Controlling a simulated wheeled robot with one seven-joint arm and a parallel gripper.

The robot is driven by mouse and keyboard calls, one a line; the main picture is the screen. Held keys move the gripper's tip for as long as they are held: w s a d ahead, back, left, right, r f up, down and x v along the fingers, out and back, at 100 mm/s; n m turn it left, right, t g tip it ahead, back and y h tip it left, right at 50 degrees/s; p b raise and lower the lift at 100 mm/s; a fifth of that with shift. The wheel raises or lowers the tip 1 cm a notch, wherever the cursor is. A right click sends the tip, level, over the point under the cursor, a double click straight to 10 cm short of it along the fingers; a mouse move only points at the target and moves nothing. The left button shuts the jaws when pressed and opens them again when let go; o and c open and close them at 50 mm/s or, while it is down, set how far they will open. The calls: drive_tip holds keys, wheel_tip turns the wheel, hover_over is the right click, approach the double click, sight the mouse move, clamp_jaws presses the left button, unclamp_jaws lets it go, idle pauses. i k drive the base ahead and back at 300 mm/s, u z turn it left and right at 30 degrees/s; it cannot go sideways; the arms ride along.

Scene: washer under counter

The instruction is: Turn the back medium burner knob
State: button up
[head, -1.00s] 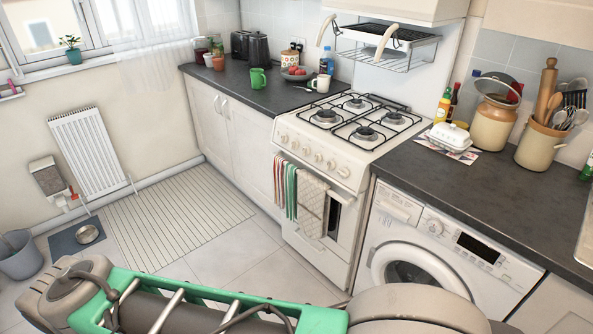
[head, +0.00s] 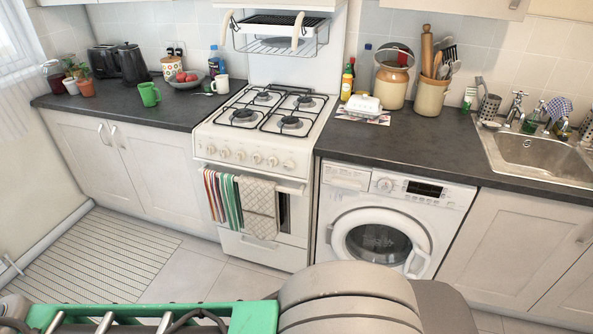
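The white gas stove (head: 262,192) stands between the counters, with four burners under black grates on its top. Its front panel carries a row of several cream knobs (head: 257,159); their markings are too small to read, so I cannot tell which one is for the back medium burner. The back burners (head: 305,102) are clear, with no pans on them. My arm crosses the bottom of the head view, well in front of the stove. My gripper is outside the view.
Towels (head: 240,203) hang on the oven door handle. A washing machine (head: 385,225) sits under the counter right of the stove. A dish rack (head: 280,35) hangs above the stove. A striped mat (head: 95,262) lies on the floor at left; floor before the stove looks clear.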

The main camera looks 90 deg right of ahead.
sight(290, 164)
drive_tip(key=z, duration=0.95)
drive_tip(key=i, duration=0.85)
drive_tip(key=z, duration=0.9)
